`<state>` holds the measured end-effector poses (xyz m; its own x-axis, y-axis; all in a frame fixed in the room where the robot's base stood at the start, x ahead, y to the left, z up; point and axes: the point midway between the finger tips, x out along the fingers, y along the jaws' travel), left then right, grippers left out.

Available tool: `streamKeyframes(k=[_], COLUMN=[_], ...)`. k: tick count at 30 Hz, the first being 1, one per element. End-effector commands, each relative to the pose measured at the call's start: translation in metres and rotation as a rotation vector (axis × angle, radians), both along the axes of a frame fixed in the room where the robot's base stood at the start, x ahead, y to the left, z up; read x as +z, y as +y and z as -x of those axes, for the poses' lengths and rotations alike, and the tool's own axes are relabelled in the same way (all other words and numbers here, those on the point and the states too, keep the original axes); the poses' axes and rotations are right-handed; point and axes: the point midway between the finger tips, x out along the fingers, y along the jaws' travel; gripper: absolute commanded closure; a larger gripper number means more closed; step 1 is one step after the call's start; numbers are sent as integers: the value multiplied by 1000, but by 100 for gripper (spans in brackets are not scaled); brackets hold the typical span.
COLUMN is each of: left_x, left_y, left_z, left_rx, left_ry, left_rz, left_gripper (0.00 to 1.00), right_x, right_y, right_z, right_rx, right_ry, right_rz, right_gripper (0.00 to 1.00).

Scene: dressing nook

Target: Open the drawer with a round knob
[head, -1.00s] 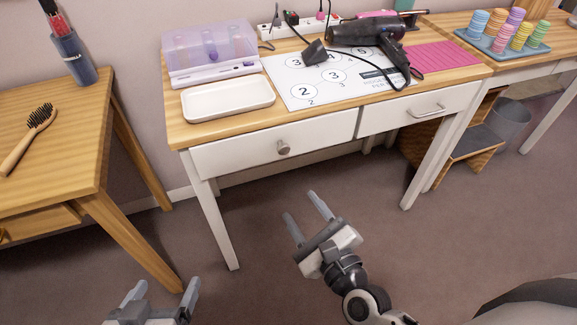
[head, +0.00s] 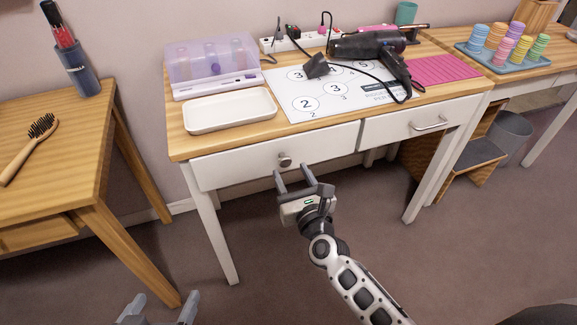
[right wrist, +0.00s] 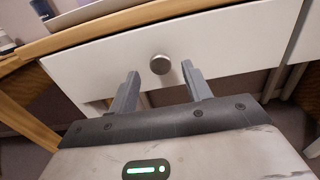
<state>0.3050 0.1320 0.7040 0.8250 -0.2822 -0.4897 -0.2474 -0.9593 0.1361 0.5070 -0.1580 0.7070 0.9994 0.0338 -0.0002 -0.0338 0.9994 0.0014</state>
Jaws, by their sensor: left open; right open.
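The white drawer with a round knob (head: 235,162) is at the left front of the dressing table and looks shut. Its round metal knob (head: 285,160) also shows in the right wrist view (right wrist: 160,64), above and between my fingers. My right gripper (head: 291,173) is open and empty, just in front of and slightly below the knob, apart from it. In the right wrist view my right gripper (right wrist: 160,83) has a finger on each side of the knob's line. My left gripper (head: 160,305) is open and empty at the bottom left, low over the floor.
A second drawer with a bar handle (head: 428,122) is to the right. On the tabletop are a white tray (head: 230,111), a purple organizer box (head: 212,66) and a hair dryer (head: 370,46). A wooden table (head: 75,170) stands at left. The floor before the drawers is clear.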

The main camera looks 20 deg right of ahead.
Motion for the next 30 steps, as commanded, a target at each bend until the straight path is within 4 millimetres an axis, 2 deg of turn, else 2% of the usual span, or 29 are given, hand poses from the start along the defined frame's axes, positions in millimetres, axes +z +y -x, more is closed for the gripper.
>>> streamKeyframes(k=[3,6,17,22,23,30], left_x=[-1,-1,-1,-1,-1,-1], left_y=[0,0,0,0,0,0], left_z=[-1,-1,-1,-1,-1,-1], left_rx=[0,1,1,1,1,0], left_ry=[-2,-2,-2,-2,-2,-2], left_rz=[0,0,-1,-1,-1,0], left_gripper=[19,19,19,19,19,19], right_x=[0,0,0,0,0,-1], right_y=[0,1,1,1,1,4], right_z=[-17,-25,-29,-29,-29,-26], right_rx=[-1,-1,0,0,0,6], right_ry=[-1,-1,0,0,0,1], right_rz=[1,1,1,1,1,1], right_gripper=[51,51,51,95,100,100])
